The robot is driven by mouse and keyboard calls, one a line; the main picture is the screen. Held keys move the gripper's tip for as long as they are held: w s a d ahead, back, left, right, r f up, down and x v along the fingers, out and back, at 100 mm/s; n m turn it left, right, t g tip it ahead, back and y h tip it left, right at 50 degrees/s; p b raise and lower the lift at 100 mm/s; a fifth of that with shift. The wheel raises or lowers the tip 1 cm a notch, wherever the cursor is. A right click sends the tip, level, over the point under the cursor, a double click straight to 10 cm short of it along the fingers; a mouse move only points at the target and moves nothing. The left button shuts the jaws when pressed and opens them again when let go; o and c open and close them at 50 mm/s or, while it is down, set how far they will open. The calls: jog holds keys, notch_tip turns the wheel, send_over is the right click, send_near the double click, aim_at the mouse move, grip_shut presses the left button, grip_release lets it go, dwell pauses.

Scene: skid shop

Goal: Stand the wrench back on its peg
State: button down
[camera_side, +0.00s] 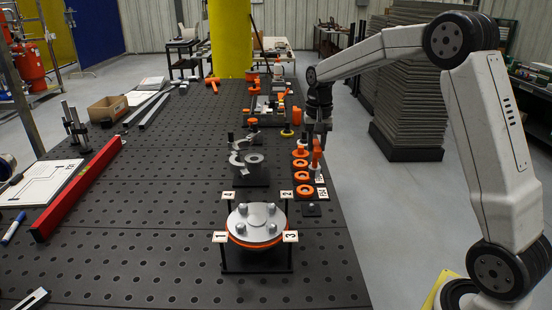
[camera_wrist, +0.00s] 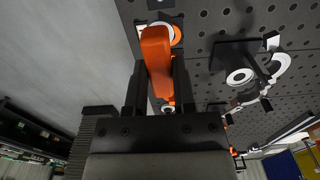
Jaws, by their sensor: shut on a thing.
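My gripper (camera_side: 318,138) is shut on the orange wrench (camera_wrist: 156,52), which sticks out between the two black fingers in the wrist view. In the side view the orange wrench (camera_side: 317,155) hangs below the fingers, over the dark rack strip with orange rings. One orange ring (camera_side: 302,175) lies on that strip, and others are in line with it. In the wrist view an orange ring with a pale centre (camera_wrist: 177,36) shows just past the wrench. I cannot tell which peg is the wrench's, or whether the wrench touches it.
A bolted flange (camera_side: 257,222) with numbered tags stands at the front of the perforated table. A dark stand with grey rings (camera_side: 250,160) is left of the rack. A red beam (camera_side: 78,188) lies at left. Orange parts (camera_side: 270,105) sit behind. The table's middle left is clear.

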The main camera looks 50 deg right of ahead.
aim_at(315, 167)
jog(key=shift+f, duration=2.25)
jog(key=shift+f, duration=0.1)
jog(key=shift+f, duration=1.65)
jog(key=shift+f, duration=1.9)
jog(key=shift+c, duration=0.6)
grip_release()
jog(key=shift+r, duration=0.15)
jog(key=shift+r, duration=1.35)
